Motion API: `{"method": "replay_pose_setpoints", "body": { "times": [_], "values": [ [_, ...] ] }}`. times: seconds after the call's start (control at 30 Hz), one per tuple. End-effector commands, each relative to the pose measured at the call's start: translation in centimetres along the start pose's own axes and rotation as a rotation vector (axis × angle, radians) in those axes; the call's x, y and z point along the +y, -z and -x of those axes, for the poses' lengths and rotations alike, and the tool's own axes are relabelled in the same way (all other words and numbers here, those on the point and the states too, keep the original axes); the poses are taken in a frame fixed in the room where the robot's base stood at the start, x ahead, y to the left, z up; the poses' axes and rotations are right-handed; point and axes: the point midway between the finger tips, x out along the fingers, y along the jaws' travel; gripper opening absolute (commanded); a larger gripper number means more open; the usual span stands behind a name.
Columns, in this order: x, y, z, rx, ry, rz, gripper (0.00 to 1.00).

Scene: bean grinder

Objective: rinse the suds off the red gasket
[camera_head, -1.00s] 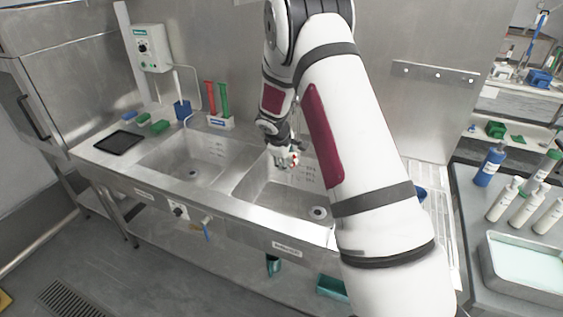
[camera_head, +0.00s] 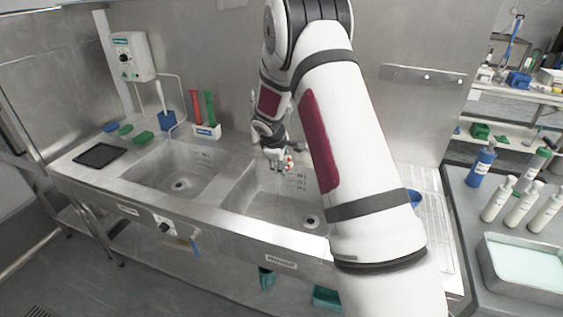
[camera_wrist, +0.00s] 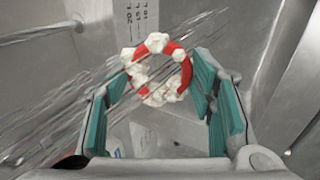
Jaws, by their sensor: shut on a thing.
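The red gasket (camera_wrist: 186,70) is a ring with several lumps of white suds (camera_wrist: 133,73) on its left, top and lower parts. Bare red shows on its right side and upper left. My gripper (camera_wrist: 160,84) is shut on it, with a teal-padded finger on each side. Streaks of water (camera_wrist: 60,112) cross the wrist view slantwise, passing over or close by the ring; I cannot tell how much touches it. In the head view my gripper (camera_head: 274,161) is over the right sink basin (camera_head: 268,205), the gasket a tiny red and white spot at its tip.
The left basin (camera_head: 160,177) is empty. A rack with a red and a green tool (camera_head: 206,131) stands behind the basins, and a black tray (camera_head: 99,155) lies on the left ledge. Bottles (camera_head: 521,205) and a metal tray of pale liquid (camera_head: 486,270) stand on the right counter.

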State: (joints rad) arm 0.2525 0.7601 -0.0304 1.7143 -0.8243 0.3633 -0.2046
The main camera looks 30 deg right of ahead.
Motion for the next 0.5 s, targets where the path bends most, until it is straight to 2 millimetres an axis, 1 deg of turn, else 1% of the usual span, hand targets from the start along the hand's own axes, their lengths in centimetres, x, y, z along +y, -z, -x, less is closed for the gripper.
{"method": "replay_pose_setpoints", "body": {
  "times": [0.23,0.5],
  "values": [
    [-0.01,-0.1,0.01,0.0,0.0,0.0,0.25],
    [0.0,-0.97,0.05,0.0,0.0,0.0,0.25]
  ]
}}
